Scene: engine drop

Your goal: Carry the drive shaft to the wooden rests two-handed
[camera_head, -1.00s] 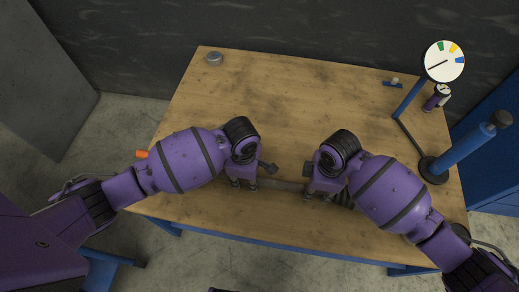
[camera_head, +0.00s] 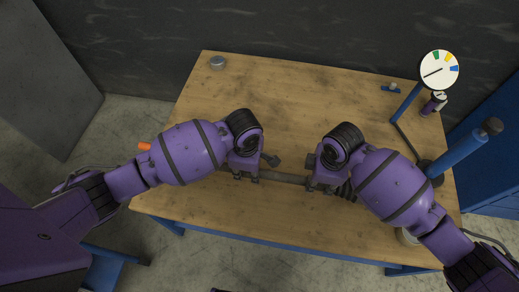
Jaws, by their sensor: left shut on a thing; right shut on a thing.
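The drive shaft (camera_head: 282,177) is a thin grey bar lying roughly left to right over the front half of the wooden table (camera_head: 290,90). My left gripper (camera_head: 243,177) is shut on its left part and my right gripper (camera_head: 319,187) is shut on its right part. A dark ribbed piece (camera_head: 346,190) shows just right of the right gripper; the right arm hides what lies beyond. I cannot tell whether the shaft touches the table or hangs just above it. I cannot make out the wooden rests.
A round grey tin (camera_head: 217,62) stands at the back left. At the right are a dial gauge (camera_head: 439,69), a purple bottle (camera_head: 435,103) and a blue post (camera_head: 465,148). An orange piece (camera_head: 144,146) shows beside my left arm. The table's middle and back are clear.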

